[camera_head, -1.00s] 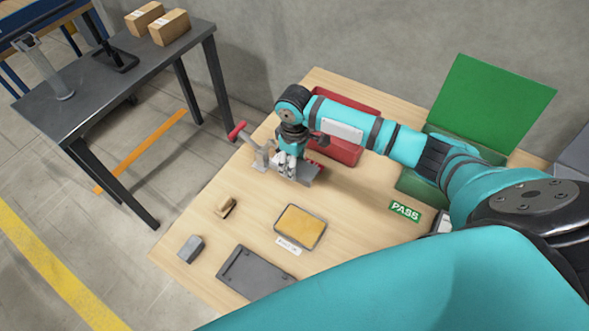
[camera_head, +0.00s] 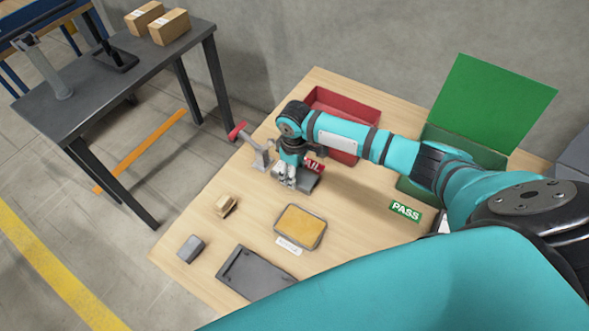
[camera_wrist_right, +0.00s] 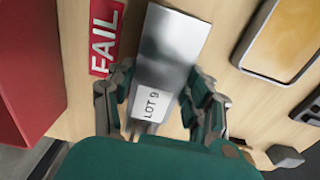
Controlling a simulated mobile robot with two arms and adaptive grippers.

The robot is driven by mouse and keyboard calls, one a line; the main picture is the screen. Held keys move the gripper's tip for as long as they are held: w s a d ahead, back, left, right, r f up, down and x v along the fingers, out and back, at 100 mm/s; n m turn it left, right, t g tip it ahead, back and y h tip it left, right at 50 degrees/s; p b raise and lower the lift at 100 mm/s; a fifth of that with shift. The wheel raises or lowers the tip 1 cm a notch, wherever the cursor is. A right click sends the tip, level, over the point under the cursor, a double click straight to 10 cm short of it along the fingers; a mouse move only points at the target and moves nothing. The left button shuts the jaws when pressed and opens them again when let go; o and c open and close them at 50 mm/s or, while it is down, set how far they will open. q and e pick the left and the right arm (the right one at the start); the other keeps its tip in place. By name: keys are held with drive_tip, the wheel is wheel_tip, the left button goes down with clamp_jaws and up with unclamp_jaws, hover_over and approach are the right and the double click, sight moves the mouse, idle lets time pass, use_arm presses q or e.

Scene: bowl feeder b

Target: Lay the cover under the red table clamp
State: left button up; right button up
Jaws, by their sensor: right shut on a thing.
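The cover (camera_head: 310,181), a grey metal piece, is between the fingers of my right gripper (camera_head: 288,182), which is shut on it. In the right wrist view the cover (camera_wrist_right: 172,45) shows bright metal and a white "LOT 9" label, with fingers on both sides. The red table clamp (camera_head: 260,153) stands just left of the gripper at the table's left edge, its red handle raised to the upper left. The cover is in front and to the right of the clamp. Whether it touches the table is unclear. My left gripper is not in view.
A red bin (camera_head: 345,105) stands behind, beside a FAIL label (camera_wrist_right: 104,38). A green box (camera_head: 462,147) and PASS label (camera_head: 405,211) are at right. In front lie a yellow-filled tray (camera_head: 300,226), a dark tray (camera_head: 252,276), a tan piece (camera_head: 224,206) and a grey block (camera_head: 191,248).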

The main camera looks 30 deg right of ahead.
drive_tip(key=o, duration=1.4)
drive_tip(key=shift+o, duration=0.2)
drive_tip(key=shift+r, duration=0.1)
wheel_tip(320, 180, up, 13)
drive_tip(key=p, duration=0.1)
